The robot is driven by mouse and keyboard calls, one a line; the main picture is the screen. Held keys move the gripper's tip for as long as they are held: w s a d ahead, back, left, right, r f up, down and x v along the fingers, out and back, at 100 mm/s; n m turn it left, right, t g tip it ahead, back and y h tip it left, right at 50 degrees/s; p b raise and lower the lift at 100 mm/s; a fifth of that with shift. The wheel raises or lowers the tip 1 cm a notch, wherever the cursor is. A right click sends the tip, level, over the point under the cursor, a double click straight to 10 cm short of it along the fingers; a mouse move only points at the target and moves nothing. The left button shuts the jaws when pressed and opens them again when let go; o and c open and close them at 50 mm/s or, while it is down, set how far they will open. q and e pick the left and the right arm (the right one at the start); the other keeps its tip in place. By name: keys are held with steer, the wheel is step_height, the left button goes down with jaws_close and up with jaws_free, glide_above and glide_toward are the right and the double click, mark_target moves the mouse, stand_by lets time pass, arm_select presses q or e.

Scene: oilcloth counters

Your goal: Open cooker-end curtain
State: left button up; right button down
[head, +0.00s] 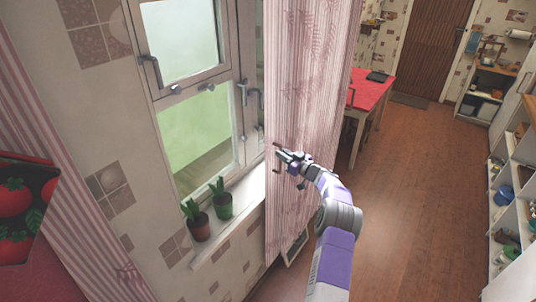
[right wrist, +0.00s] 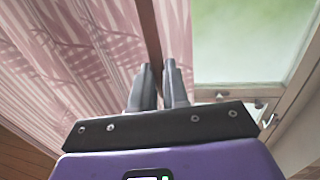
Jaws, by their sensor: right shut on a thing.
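A pink patterned curtain (head: 305,90) hangs at the right side of the window in the head view and fills the left of the right wrist view (right wrist: 70,50). A narrow brown upright strip (right wrist: 150,35), seemingly a pull at the curtain's window-side edge, runs down to my fingers. My right gripper (head: 281,157) is shut on this pull, and its fingers (right wrist: 158,85) stand close together around it. Another pink striped curtain (head: 75,190) hangs at the left of the window. The pictures do not show a cooker. My left gripper is not in view.
The window (head: 190,80) has metal handles and a sill (head: 235,215) with two potted plants (head: 210,210) near the held curtain. A red table (head: 370,92) stands behind the curtain. White shelves (head: 515,190) line the right. The wooden floor (head: 420,200) between is clear.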

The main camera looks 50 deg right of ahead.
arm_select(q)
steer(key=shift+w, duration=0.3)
arm_select(e)
steer(key=shift+w+d+r, duration=0.1)
steer(key=shift+w+d, duration=0.05)
steer(key=shift+d, duration=0.15)
steer(key=c, duration=1.1)
jaws_free()
arm_select(q)
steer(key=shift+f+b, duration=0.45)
steer(key=shift+b, duration=0.05)
arm_select(e)
steer(key=s, duration=0.7)
steer(key=shift+s+a, duration=0.3)
steer(key=shift+s, duration=0.05)
